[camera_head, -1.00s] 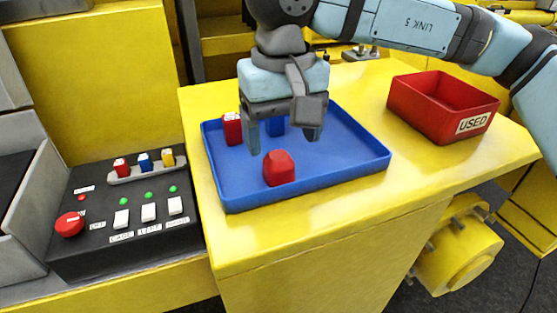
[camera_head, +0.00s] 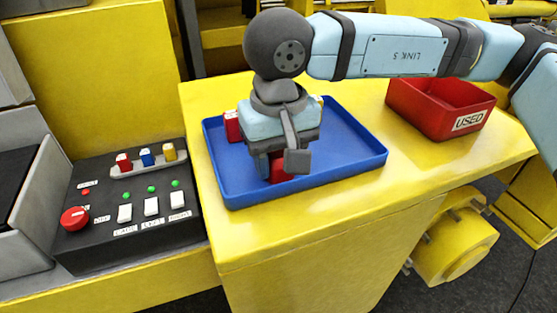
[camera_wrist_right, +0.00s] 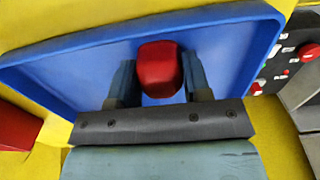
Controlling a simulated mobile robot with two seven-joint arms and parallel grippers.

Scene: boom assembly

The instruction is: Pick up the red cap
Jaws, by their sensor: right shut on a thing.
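The red cap (camera_head: 281,169) is in the blue tray (camera_head: 345,178), partly hidden behind my right gripper (camera_head: 279,166) in the head view. My right gripper points down into the tray, shut on the cap with one finger on each side. In the right wrist view the rounded red cap (camera_wrist_right: 158,67) sits between the two fingers of my right gripper (camera_wrist_right: 158,80), over the blue tray floor. I cannot tell whether the cap touches the floor. My left gripper is not in view.
A red bin (camera_head: 429,118) labelled USED stands to the right on the yellow table (camera_head: 300,235). A black control panel (camera_head: 125,225) with switches lies left of the table.

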